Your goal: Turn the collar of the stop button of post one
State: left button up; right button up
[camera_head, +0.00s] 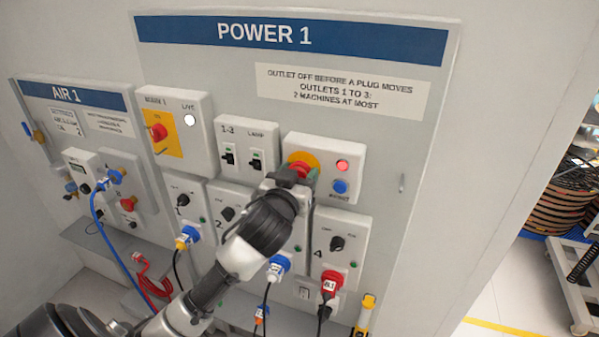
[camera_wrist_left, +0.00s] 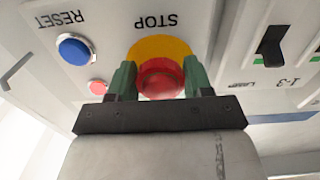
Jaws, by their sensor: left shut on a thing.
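The stop button (camera_head: 303,166) is red on a yellow disc, on a white box of the POWER 1 panel. In the left wrist view the red stop button (camera_wrist_left: 161,78) sits between the two green fingers of my left gripper (camera_wrist_left: 160,82), under the upside-down word STOP. The fingers touch or nearly touch its sides, and the jaws are shut on its red collar. In the head view my left gripper (camera_head: 296,174) covers the lower part of the button. My right gripper is not in view.
A blue RESET button (camera_head: 340,186) and a red lamp (camera_head: 343,165) sit beside the stop button. Switches (camera_head: 228,154) are to the left. Plugged outlets with cables, such as the red plug (camera_head: 330,282), lie below.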

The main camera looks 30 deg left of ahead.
pick_arm(q)
jog(key=shift+a+m+p, duration=0.1)
jog(key=shift+m+p, duration=0.6)
jog(key=shift+m, duration=1.4)
jog(key=o, duration=0.9)
jog(key=b+v, duration=0.2)
jog(key=v, duration=0.9)
jog(key=shift+a+f, duration=0.1)
jog(key=shift+w, duration=0.1)
